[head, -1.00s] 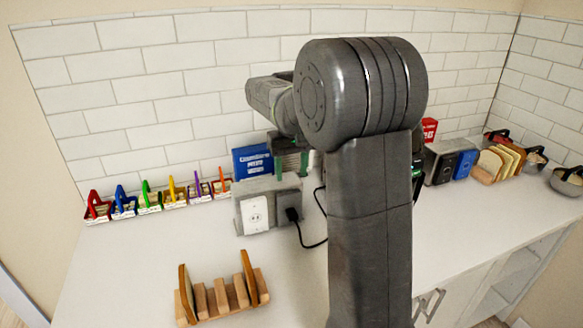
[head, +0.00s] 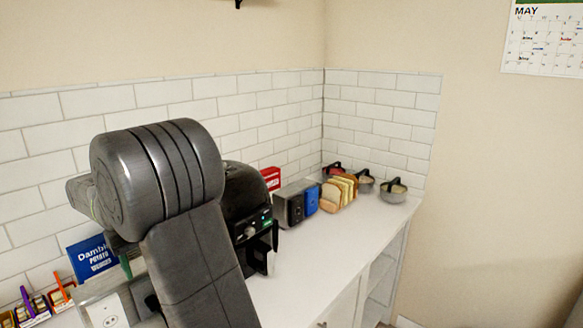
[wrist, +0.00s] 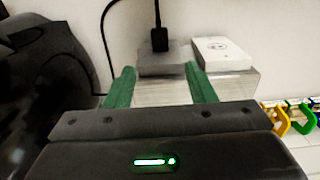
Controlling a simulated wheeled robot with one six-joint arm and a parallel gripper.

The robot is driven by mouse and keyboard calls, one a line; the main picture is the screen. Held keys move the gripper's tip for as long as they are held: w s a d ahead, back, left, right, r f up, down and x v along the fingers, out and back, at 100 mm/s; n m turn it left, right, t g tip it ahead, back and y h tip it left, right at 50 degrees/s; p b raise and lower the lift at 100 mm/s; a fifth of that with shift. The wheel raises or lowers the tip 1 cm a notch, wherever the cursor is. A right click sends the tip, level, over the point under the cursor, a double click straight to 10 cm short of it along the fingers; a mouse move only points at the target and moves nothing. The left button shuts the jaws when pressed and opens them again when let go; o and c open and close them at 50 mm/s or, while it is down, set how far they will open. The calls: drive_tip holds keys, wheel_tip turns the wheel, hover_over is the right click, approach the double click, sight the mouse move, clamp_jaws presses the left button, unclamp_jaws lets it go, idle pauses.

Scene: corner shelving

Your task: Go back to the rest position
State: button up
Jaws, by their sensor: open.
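My gripper (wrist: 162,88) shows in the wrist view with its two green fingers spread apart and nothing between them. Beyond the fingertips stands a grey outlet box (wrist: 165,64) with a white socket plate (wrist: 221,52) and a black plug (wrist: 159,38) in it. In the head view my arm fills the left middle and hides most of the gripper. The outlet box also shows at the lower left of that view (head: 98,292), partly behind my arm.
A black air fryer (head: 247,190) stands just right of my arm. Farther along the counter are a toaster (head: 291,205), a rack of bread slices (head: 338,190) and bowls (head: 393,191) in the corner. A blue box (head: 91,257) and small coloured-handled bins (head: 36,305) stand at left. The front counter (head: 305,270) is clear.

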wheel_tip(320, 180, down, 11)
drive_tip(key=shift+r+p, duration=0.1)
drive_tip(key=shift+p, duration=0.45)
drive_tip(key=shift+s+d, duration=0.1)
drive_tip(key=shift+d, duration=0.05)
drive_tip(key=shift+r, duration=0.5)
wheel_tip(320, 180, up, 13)
drive_tip(key=b, duration=0.1)
wheel_tip(320, 180, down, 13)
drive_tip(key=shift+f+p, duration=0.2)
drive_tip(key=shift+p, duration=0.3)
drive_tip(key=shift+s+d+f+b, duration=0.1)
drive_tip(key=shift+s+d+b, duration=0.4)
drive_tip(key=shift+s+d, duration=0.45)
drive_tip(key=shift+s+d+f+b, duration=0.1)
drive_tip(key=shift+s+d+b, duration=0.55)
drive_tip(key=shift+d, duration=0.55)
drive_tip(key=shift+s+d+f+b, duration=0.1)
drive_tip(key=shift+s+d+b, duration=0.3)
drive_tip(key=shift+s+d, duration=0.6)
